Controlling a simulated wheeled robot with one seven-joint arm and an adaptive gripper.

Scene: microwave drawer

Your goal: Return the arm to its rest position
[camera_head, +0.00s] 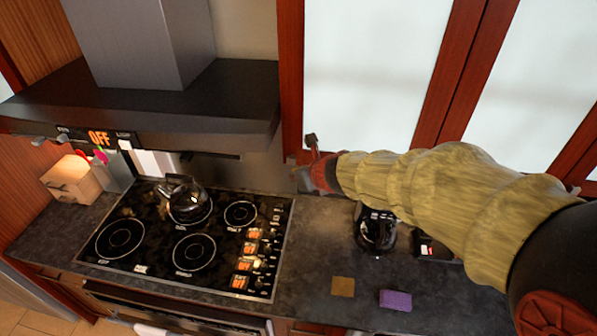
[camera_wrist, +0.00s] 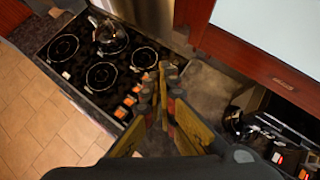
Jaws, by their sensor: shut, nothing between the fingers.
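My arm, in a yellow-tan sleeve, reaches in from the right in the head view. My gripper (camera_head: 308,160) is at its far end, in front of the cabinet doors and above the counter. In the wrist view my gripper (camera_wrist: 168,82) shows two dark-tipped fingers with yellow sides, their tips close together. It is shut and empty. It touches nothing that I can see.
Below are a black cooktop (camera_head: 215,289) with a kettle (camera_head: 187,199), a coffee maker (camera_head: 375,228), a brown sponge (camera_head: 343,287) and a purple sponge (camera_head: 395,299). Red-framed cabinet doors (camera_head: 370,75) stand behind my gripper. A range hood (camera_head: 140,110) is to its left.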

